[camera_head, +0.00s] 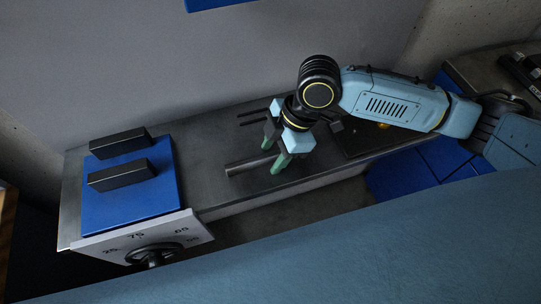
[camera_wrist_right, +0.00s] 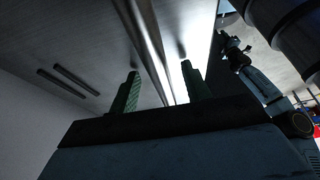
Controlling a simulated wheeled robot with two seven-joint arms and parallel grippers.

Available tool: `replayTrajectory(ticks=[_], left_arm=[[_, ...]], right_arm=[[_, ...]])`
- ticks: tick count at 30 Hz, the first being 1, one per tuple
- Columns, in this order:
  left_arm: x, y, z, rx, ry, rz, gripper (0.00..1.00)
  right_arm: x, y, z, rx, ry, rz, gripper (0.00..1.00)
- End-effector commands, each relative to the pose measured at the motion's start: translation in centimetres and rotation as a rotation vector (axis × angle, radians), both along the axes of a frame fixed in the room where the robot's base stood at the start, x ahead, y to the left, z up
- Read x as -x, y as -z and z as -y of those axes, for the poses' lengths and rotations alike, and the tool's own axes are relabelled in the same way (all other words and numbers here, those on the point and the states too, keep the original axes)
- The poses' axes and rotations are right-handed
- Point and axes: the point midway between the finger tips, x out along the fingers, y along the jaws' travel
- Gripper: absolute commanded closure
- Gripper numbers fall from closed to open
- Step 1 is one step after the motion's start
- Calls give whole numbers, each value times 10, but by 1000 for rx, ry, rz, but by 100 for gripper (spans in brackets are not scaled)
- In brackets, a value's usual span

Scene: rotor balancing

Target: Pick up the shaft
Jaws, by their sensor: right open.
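The shaft (camera_head: 243,167) is a grey metal rod lying on the dark bench top, its left end showing in the head view. Its right part is hidden by my right gripper. My right gripper (camera_head: 274,157) is over the bench, with its green fingers pointing down at the shaft. In the right wrist view the shaft (camera_wrist_right: 150,42) runs between the two spread fingers of the gripper (camera_wrist_right: 160,86), with gaps beside it. The gripper is open and does not hold the shaft.
A blue plate (camera_head: 105,207) with two black blocks (camera_head: 122,176) lies at the bench's left end, above a dial panel (camera_head: 190,229). Two thin dark bars (camera_head: 252,122) lie behind the gripper. A dark plate (camera_head: 352,145) is to its right. The bench between blue plate and shaft is clear.

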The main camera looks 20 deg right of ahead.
Motion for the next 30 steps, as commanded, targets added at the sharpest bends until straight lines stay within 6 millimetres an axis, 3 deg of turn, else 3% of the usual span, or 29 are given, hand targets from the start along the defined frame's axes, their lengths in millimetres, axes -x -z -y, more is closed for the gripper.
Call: replayTrajectory(ticks=[3,14,30], left_arm=[[-2,-1,0,0,0,4,64],[-1,-1,0,1,0,3,64],[2,-1,0,0,0,-2,64]], right_arm=[[0,-1,0,0,0,1,54],[0,-1,0,0,0,1,100],[0,-4,0,-3,0,4,100]])
